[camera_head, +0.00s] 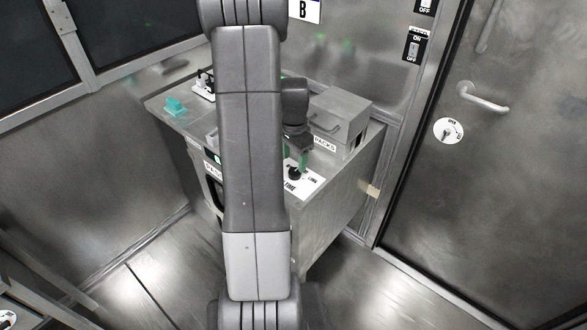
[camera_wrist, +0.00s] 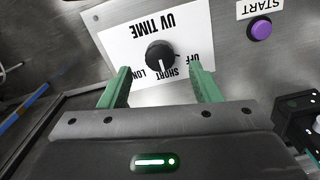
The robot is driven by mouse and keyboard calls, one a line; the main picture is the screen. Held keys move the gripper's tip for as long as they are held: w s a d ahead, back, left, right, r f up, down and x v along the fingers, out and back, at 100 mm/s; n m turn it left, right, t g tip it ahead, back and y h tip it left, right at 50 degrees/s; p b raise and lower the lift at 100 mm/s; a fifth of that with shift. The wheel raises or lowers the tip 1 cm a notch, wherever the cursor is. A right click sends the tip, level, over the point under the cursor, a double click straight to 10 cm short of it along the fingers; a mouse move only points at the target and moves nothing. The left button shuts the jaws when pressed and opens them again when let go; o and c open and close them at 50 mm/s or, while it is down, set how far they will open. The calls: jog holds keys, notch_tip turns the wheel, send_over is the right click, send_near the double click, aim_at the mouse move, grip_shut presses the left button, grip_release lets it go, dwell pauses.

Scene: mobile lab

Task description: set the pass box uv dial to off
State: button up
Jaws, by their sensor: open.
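The UV dial is a black round knob (camera_wrist: 160,54) on a white plate (camera_wrist: 118,46) marked UV TIME, which looks upside down in the wrist view. Its white pointer line points down in the picture, near the word SHORT; LONG is to the left and OFF to the right. My gripper (camera_wrist: 160,68) is open, with one green finger on each side of the knob and a gap to it on both sides. In the head view my gripper (camera_head: 303,162) is over the knob (camera_head: 294,174) at the cabinet top's front corner. Contact is not visible.
A purple START button (camera_wrist: 261,29) is on the same metal panel, to the right. A metal box (camera_head: 340,118) with a handle stands behind my gripper on the cabinet. A teal object (camera_head: 175,106) lies at the cabinet's left. A door (camera_head: 490,170) is at the right.

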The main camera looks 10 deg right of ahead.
aim_at(295, 171)
jog(key=shift+f, duration=2.7)
jog(key=shift+c, duration=0.4)
jog(key=c, duration=0.9)
jog(key=shift+n, duration=0.3)
jog(key=n+b, duration=0.2)
jog(key=n, duration=0.3)
jog(key=shift+b, duration=0.3)
jog(key=n+b, duration=0.1)
jog(key=n, duration=0.5)
jog(key=shift+s+d, duration=0.1)
jog(key=shift+d, duration=0.05)
jog(key=shift+n, duration=0.3)
